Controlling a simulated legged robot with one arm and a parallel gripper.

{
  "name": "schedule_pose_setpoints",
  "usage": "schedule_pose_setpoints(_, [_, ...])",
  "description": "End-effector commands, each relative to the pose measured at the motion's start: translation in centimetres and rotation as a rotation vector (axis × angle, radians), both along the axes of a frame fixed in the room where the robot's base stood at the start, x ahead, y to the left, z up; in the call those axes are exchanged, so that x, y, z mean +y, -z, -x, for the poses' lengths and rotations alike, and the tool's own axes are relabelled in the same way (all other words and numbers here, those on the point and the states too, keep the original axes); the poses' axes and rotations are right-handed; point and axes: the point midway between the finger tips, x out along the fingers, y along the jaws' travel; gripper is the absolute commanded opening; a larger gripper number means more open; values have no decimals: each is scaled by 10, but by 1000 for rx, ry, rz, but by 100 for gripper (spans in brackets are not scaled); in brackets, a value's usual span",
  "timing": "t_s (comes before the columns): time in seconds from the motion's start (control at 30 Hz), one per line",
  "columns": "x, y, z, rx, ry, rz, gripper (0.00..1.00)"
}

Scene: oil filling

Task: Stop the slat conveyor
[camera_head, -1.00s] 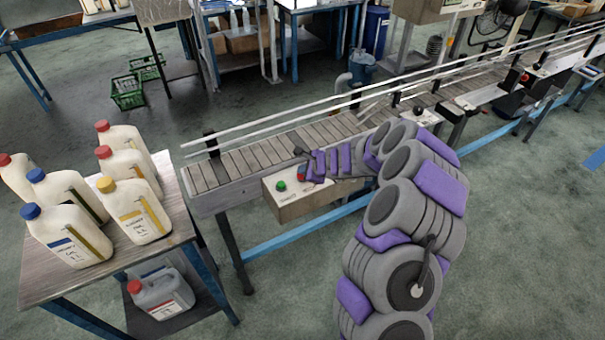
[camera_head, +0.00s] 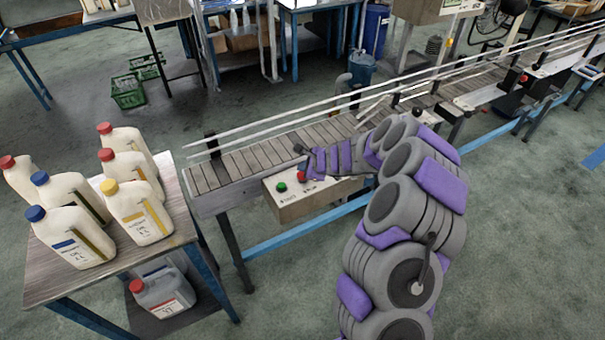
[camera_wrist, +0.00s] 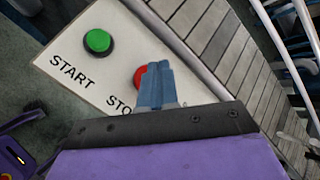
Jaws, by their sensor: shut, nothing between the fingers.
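The slat conveyor (camera_head: 245,163) runs from the middle left to the upper right in the head view. Its control box (camera_head: 290,207) hangs on the near side, with a green button (camera_head: 281,187) and a red button (camera_head: 302,176). In the wrist view the green START button (camera_wrist: 97,41) and the red STOP button (camera_wrist: 139,76) show on the white panel (camera_wrist: 75,77). My gripper (camera_wrist: 158,72) is shut and empty. Its fingertips overlap the right part of the red button in that view; I cannot tell whether they touch it.
A table (camera_head: 157,254) with several white jugs (camera_head: 138,211) stands left of the conveyor, with a grey jug (camera_head: 163,292) on its lower shelf. Guard rails (camera_head: 245,132) run along the belt. Green crates (camera_head: 128,92) lie on the floor behind.

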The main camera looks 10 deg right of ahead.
Motion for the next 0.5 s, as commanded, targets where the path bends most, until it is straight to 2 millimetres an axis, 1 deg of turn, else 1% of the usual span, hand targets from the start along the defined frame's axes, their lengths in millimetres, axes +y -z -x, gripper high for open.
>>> schedule_pose_setpoints(0.17, [0, -7, 0, 0, 0, 0, 0])
schedule_pose_setpoints(0.5, [0, -39, 0, 0, 0, 0, 0])
